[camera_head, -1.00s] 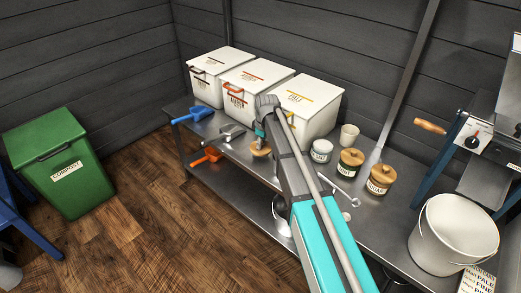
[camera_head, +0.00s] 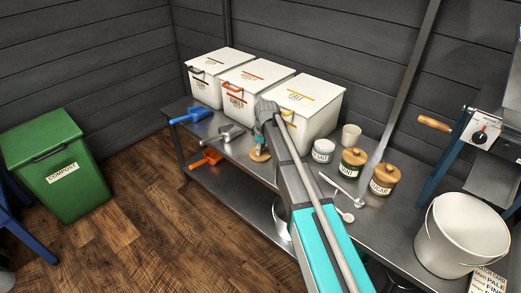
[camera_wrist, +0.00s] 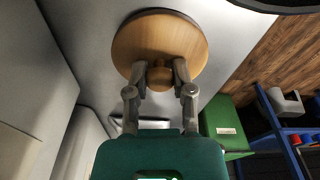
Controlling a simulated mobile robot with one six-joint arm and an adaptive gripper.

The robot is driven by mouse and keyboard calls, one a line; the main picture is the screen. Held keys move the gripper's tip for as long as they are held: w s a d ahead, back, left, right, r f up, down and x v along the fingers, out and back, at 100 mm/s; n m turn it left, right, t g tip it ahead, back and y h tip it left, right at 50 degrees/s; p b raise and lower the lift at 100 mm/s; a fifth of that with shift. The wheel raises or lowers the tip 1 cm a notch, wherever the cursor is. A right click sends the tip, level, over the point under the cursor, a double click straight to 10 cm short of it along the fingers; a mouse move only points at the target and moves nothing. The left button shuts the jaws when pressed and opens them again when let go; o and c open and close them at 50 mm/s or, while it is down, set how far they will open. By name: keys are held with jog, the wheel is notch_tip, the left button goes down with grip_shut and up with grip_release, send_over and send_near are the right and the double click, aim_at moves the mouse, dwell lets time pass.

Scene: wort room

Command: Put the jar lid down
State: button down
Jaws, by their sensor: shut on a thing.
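The jar lid (camera_head: 260,156) is a round wooden disc with a small knob. It is low over the metal bench (camera_head: 232,152), in front of the white bins; I cannot tell whether it touches the bench. In the wrist view the lid (camera_wrist: 160,38) fills the upper middle, its knob between the two fingertips. My gripper (camera_wrist: 159,76) is shut on this knob. In the head view my gripper (camera_head: 260,146) is small and partly hidden by my arm.
White bins (camera_head: 243,86) line the back of the bench. A blue scoop (camera_head: 192,115), a metal scoop (camera_head: 228,131), a white jar (camera_head: 322,150), a green-labelled jar (camera_head: 352,162), a sugar jar (camera_head: 384,179), a cup (camera_head: 350,136) and spoons (camera_head: 344,215) stand or lie around. A white bucket (camera_head: 462,235) is at right.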

aim_at(264, 154)
jog(key=shift+f, duration=0.2)
jog(key=shift+c, duration=2.4)
grip_release()
jog(key=shift+r, duration=0.1)
jog(key=shift+r, duration=0.2)
notch_tip(264, 154, up, 12)
jog(key=d+p, duration=0.1)
jog(key=p, duration=1.1)
jog(key=shift+s+d, duration=0.15)
jog(key=shift+s, duration=0.15)
jog(key=shift+f, duration=0.1)
